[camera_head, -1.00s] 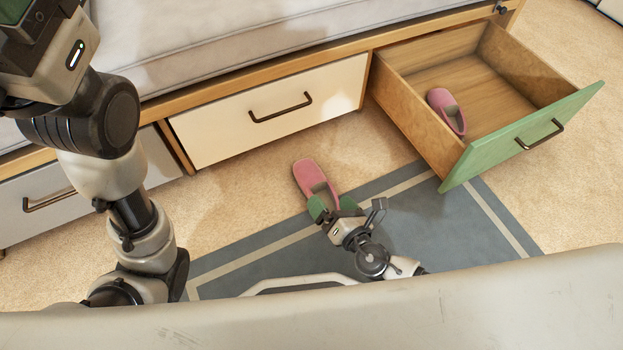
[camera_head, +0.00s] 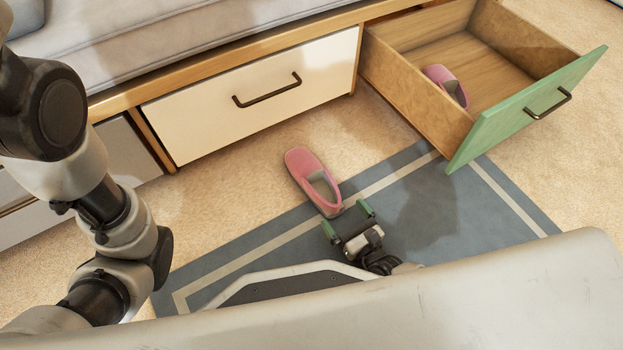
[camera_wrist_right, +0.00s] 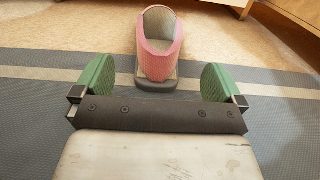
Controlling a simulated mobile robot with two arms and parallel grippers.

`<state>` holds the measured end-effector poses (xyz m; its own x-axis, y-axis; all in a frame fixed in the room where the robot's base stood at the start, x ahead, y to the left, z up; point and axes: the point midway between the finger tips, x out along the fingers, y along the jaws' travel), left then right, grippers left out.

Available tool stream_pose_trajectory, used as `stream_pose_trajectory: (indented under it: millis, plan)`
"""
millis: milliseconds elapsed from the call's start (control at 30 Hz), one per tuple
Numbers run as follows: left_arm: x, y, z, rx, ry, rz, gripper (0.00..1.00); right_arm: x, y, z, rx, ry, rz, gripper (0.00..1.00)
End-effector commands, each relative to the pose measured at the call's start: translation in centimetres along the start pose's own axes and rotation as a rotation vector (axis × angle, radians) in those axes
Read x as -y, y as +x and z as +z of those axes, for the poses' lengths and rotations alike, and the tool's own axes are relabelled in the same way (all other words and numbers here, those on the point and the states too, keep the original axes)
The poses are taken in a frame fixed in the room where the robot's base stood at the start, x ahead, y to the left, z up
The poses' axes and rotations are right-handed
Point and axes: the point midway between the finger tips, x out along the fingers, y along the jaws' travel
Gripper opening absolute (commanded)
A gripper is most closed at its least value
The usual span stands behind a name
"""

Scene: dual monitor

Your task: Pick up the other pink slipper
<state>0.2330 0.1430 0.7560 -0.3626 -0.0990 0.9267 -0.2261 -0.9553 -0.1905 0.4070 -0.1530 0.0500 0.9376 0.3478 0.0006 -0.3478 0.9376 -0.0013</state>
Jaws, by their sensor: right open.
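A pink slipper (camera_head: 313,180) lies on the floor, partly on the carpet and partly on the edge of the blue-grey rug. My right gripper (camera_head: 346,219) is open just in front of its near end, its green fingers apart and empty. In the right wrist view the slipper (camera_wrist_right: 160,47) sits ahead, between the lines of the two open fingers (camera_wrist_right: 158,84), not enclosed by them. The other pink slipper (camera_head: 447,86) lies inside the open drawer with the green front (camera_head: 525,112). My left arm shows at the left; its gripper is out of the picture.
The blue-grey rug (camera_head: 440,215) with a pale stripe lies under my right gripper. A bed with a closed white drawer (camera_head: 255,98) stands behind the slipper. The open drawer juts out at the right. Bare carpet (camera_head: 225,190) lies left of the slipper.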

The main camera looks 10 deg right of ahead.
Motion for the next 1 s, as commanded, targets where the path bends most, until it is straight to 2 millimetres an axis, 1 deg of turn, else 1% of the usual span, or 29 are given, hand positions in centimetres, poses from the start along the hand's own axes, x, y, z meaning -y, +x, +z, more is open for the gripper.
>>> stream_pose_trajectory:
  millis: [67,300,400,500,700,733,767,1000]
  plan:
    - [-0.1,-0.4,-0.1,-0.001,0.0,0.0,1.0,0.0,0.7,-0.1,0.002,0.001,0.0,1.0]
    - [-0.5,-2.2,-0.8,-0.002,0.0,0.001,1.0,0.0,4.6,-0.3,0.002,0.001,-0.001,1.0]
    - [-0.6,-2.6,-1.0,-0.002,0.0,0.001,1.0,-0.1,5.7,-0.2,0.001,0.002,0.0,1.0]
    - [-0.6,-2.7,-1.0,-0.002,0.0,0.001,1.0,0.0,6.2,0.0,-0.001,0.001,-0.001,1.0]
    - [-0.6,-2.6,-1.0,-0.002,0.0,0.001,1.0,0.0,6.2,0.1,-0.002,0.001,-0.001,1.0]
    - [-0.6,-2.6,-0.9,-0.002,0.0,0.001,1.0,0.0,6.2,0.1,-0.002,0.001,-0.001,0.98]
    - [-0.6,-2.6,-0.9,-0.002,0.0,0.001,1.0,0.0,6.2,0.1,-0.002,0.001,-0.001,0.94]
    - [-0.6,-2.6,-0.9,-0.001,0.0,0.001,1.0,0.0,6.2,0.1,-0.002,0.001,0.0,0.57]
